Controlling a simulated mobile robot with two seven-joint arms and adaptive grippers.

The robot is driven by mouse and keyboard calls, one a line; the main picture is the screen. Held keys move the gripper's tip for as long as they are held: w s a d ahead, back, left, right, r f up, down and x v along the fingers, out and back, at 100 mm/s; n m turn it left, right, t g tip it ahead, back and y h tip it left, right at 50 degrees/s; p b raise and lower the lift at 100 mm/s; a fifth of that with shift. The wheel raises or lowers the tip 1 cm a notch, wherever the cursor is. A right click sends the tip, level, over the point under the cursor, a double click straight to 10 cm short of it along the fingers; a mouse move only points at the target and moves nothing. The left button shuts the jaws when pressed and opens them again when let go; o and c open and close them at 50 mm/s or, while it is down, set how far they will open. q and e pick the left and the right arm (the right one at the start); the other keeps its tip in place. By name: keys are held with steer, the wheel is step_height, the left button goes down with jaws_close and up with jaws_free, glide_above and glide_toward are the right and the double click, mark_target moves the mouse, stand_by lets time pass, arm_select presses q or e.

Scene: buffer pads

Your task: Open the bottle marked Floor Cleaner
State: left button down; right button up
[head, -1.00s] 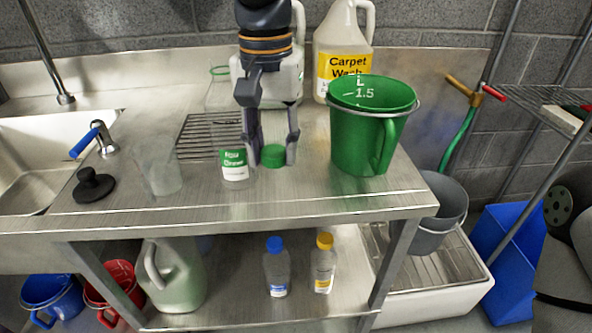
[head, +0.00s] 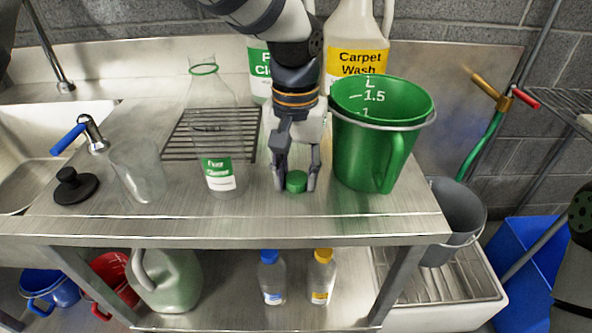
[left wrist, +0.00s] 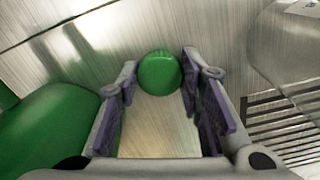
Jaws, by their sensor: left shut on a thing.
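The clear bottle with a green and white label (head: 220,175), its small print reading like Floor Cleaner, stands upright on the steel counter. My left gripper (head: 297,183) is shut on a green cap (head: 296,181), low over the counter to the right of the bottle. I cannot tell whether the cap touches the counter. In the left wrist view the cap (left wrist: 160,73) sits between the fingertips, and part of the clear bottle (left wrist: 295,45) shows at right. My right gripper is not in view.
A green measuring bucket (head: 375,150) stands close right of my left gripper. A clear cup (head: 138,170) stands left. The front counter strip is clear.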

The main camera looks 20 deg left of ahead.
arm_select(q)
steer(key=c, duration=2.4)
jaws_free()
steer(key=shift+r, duration=0.1)
steer(key=c, duration=2.4)
jaws_free()
steer(key=c, duration=1.1)
jaws_free()
